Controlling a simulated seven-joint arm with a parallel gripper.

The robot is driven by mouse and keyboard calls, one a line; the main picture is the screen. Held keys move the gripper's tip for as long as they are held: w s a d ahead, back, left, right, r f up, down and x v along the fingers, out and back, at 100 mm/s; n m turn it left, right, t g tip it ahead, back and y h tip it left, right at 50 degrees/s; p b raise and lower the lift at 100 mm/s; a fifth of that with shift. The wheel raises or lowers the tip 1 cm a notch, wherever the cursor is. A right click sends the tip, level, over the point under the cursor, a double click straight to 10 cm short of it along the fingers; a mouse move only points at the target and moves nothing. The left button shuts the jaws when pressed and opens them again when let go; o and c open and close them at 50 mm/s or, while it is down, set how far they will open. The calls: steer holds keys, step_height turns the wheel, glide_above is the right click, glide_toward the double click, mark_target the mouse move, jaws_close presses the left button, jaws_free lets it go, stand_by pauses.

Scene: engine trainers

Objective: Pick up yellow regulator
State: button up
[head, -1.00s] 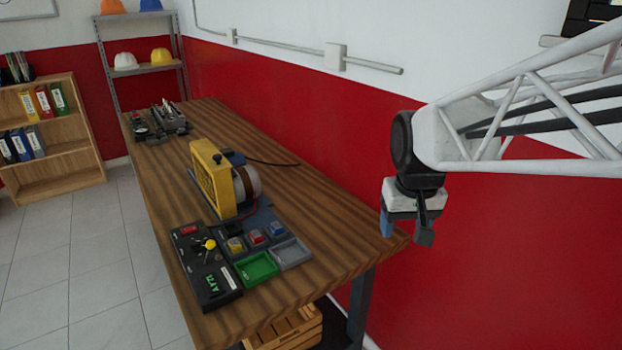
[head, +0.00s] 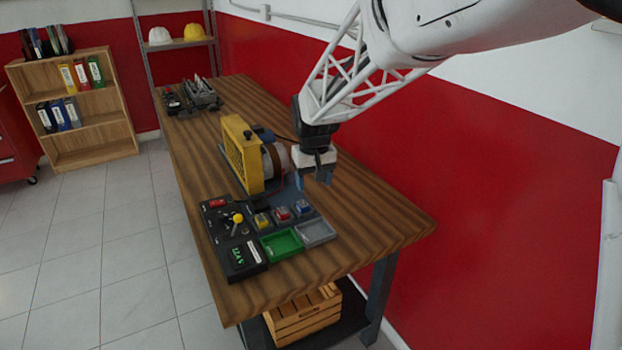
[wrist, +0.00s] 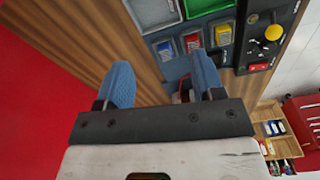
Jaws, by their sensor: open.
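The yellow regulator (head: 262,221) is a small block with a yellow part, at the left end of a row of three on the blue-grey base. The red regulator (head: 282,213) is in the middle and the blue regulator (head: 302,208) at the right. In the wrist view the yellow regulator (wrist: 223,34) lies beyond the right finger, at the row's right end. My gripper (head: 314,180) is open and empty, with blue fingers, above and behind the blue regulator's end of the row. It also shows in the wrist view (wrist: 161,78).
Green (head: 282,244) and grey (head: 316,232) trays lie in front of the row. A black control panel (head: 232,236) with a yellow-knobbed lever is to the left. The yellow-guarded engine (head: 240,156) stands behind, close to my gripper's left. The table's right front is bare.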

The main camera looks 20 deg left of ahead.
steer(key=n, duration=0.2)
glide_above(261, 217)
steer(key=shift+g, duration=0.3)
step_height(261, 217, down, 9)
steer(key=shift+f, duration=0.1)
steer(key=shift+f, duration=1.25)
steer(key=shift+f, duration=0.1)
steer(key=shift+f, duration=2.5)
steer(key=shift+c, duration=0.3)
steer(key=c, duration=1)
